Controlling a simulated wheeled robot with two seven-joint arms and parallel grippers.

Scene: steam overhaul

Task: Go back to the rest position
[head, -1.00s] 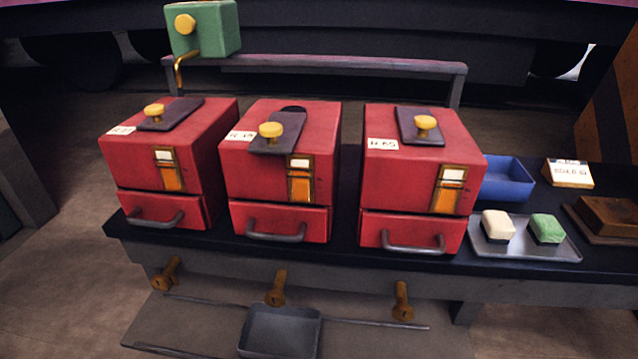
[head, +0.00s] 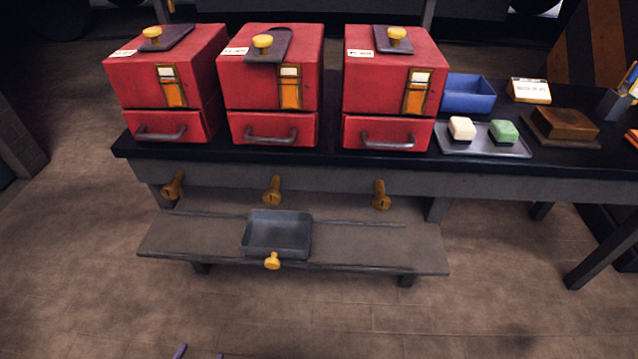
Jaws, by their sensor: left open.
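Only two small purplish tips of my left gripper (head: 200,355) show at the bottom edge, left of centre. They stand apart with nothing visible between them, over the floor and well in front of the bench. The rest of that arm is out of the picture. My right gripper is not in view. Three red boxes stand in a row on the dark bench: left box (head: 133,82), middle box (head: 240,88) and right box (head: 365,85). Each has a dark lid plate with a yellow knob, and a drawer front that looks closed. The middle lid plate sits askew, with a dark rounded edge behind it.
A low shelf (head: 370,255) in front of the bench bears a grey pan (head: 276,233) with a yellow knob. Right of the boxes are a blue bin (head: 468,98), a metal tray (head: 485,150) with a cream and a green block, and a brown block (head: 565,123). The foreground floor is clear.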

